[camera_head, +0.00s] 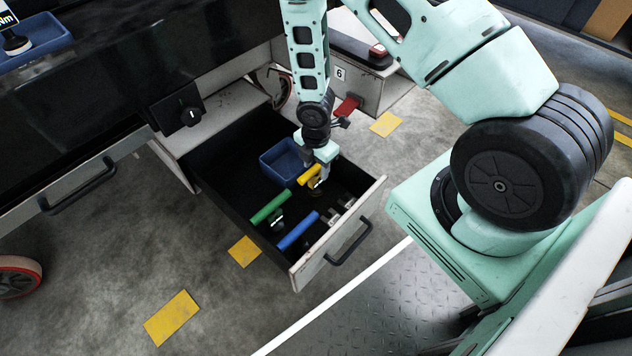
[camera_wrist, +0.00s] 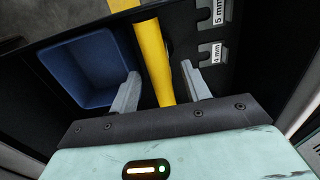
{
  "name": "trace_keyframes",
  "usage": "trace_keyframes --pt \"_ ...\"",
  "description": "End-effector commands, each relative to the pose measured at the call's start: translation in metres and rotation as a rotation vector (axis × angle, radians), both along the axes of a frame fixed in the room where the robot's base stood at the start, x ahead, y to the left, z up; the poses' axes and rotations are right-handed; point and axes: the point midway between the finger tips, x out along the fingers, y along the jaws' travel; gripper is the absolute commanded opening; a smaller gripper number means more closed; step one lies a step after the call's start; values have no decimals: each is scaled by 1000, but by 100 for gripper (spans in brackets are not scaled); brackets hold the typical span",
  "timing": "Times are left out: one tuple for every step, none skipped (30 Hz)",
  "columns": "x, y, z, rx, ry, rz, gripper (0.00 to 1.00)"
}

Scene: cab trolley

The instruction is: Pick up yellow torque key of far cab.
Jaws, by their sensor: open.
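The yellow torque key (camera_head: 309,175) lies in the open drawer of the trolley, near the blue bin. In the wrist view its yellow handle (camera_wrist: 150,55) runs lengthwise between my two grey fingers. My gripper (camera_head: 318,165) is low over the drawer, pointing down at the key. The gripper (camera_wrist: 161,80) is open, one finger on each side of the handle, with a visible gap at least on the right. The lower end of the handle is hidden by the gripper body. I cannot tell how deep the fingers reach around it.
The drawer (camera_head: 340,243) also holds a green-handled key (camera_head: 270,208), a blue-handled key (camera_head: 298,231) and the blue bin (camera_head: 284,160); the bin (camera_wrist: 85,68) is close to my left finger. Size labels (camera_wrist: 217,52) stand to the right. A red pedal-like part (camera_head: 347,107) is beyond the drawer.

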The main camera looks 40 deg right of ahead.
Motion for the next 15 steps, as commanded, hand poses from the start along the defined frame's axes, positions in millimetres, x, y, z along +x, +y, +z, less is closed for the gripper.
trace_keyframes --pt "-1 1 -14 0 1 1 47" --pt "-1 1 -18 0 1 2 47" --pt "-2 1 -24 0 2 2 47" --pt "-2 1 -28 0 2 2 47" --pt "-1 1 -31 -1 1 2 47" --pt "-1 1 -34 -1 1 2 47" --pt "-1 0 -35 -1 0 2 47" --pt "-1 0 -35 -1 0 2 47" --pt "-1 0 -34 -1 0 2 47" --pt "-1 0 -34 -1 0 2 47" --pt "-1 0 -33 -1 0 2 47" --pt "-1 0 -33 -1 0 1 47" --pt "-1 0 -33 -1 0 1 47" --pt "-1 0 -33 -1 0 1 44" --pt "-1 1 -33 -1 0 1 33"
